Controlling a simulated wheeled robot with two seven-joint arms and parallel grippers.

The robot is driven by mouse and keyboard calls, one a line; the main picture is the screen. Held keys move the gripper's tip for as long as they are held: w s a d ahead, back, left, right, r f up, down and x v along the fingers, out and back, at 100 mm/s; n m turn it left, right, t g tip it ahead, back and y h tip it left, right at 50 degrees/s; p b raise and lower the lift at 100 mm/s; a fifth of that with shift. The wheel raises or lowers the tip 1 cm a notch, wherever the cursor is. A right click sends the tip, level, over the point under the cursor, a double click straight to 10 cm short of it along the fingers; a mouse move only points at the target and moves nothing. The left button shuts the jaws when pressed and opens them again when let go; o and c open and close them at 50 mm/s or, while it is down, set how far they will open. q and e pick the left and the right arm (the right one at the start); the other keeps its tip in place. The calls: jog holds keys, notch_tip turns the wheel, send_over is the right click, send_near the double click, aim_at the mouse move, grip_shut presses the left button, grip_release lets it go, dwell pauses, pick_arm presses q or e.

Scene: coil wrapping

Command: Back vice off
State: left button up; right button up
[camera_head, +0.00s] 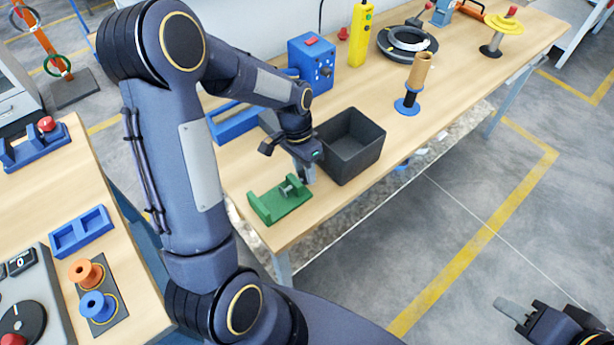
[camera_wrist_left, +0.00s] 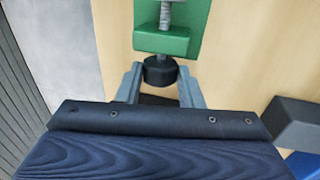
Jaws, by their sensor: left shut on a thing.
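The green vice (camera_head: 276,206) stands on the long wooden table near its front left corner. In the left wrist view the vice (camera_wrist_left: 175,40) shows at the top, with a grey threaded screw (camera_wrist_left: 165,14) and a dark round knob (camera_wrist_left: 160,71) on the near end of the screw. My left gripper (camera_head: 308,177) is at the knob end of the vice, with its two grey fingers on either side of the knob, shut on it. My right gripper (camera_head: 512,307) is at the lower right, over the floor, away from the table; its finger opening is not clear.
A black open bin (camera_head: 350,145) stands just right of my left gripper. A blue tray (camera_head: 234,122) and a blue box with a red button (camera_head: 312,62) are behind.

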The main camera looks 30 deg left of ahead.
pick_arm(q)
jog(key=o, duration=0.6)
jog(key=shift+w+a+h, duration=0.1)
jog(key=shift+a+h, duration=0.1)
jog(key=shift+h, duration=0.6)
jog(key=shift+d, duration=0.1)
jog(key=p+v, duration=0.5)
jog(key=v, duration=0.2)
jog(key=shift+w, duration=0.15)
dwell(0.3)
